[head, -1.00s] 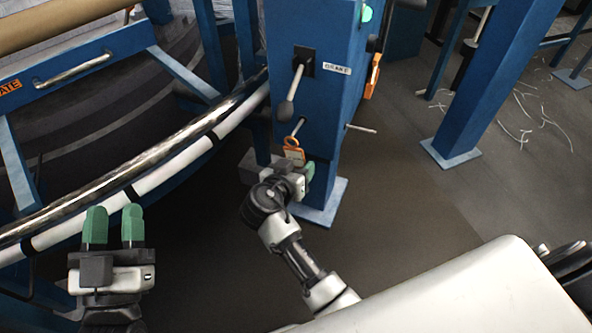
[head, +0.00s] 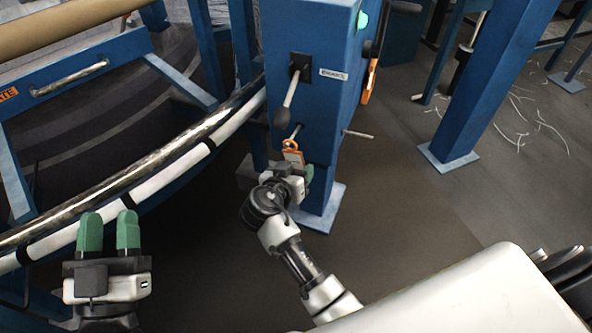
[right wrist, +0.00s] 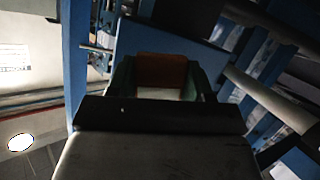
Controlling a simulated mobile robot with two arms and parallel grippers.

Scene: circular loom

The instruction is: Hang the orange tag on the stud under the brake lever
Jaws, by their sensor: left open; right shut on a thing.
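The orange tag (head: 293,156) is held upright at the fingertips of my right gripper (head: 290,172), with its ring at the top. The right wrist view also shows the tag (right wrist: 162,72), dark orange between the green fingers. The stud (head: 297,130) is a short thin rod on the blue post, below the dark-knobbed brake lever (head: 289,97). The tag's ring is right at the stud's outer end in the head view; I cannot tell whether it is around the stud or in front of it. My left gripper (head: 109,232) is open and empty at the lower left.
Another orange item (head: 369,82) hangs there. The curved metal rail (head: 130,176) lies at left.

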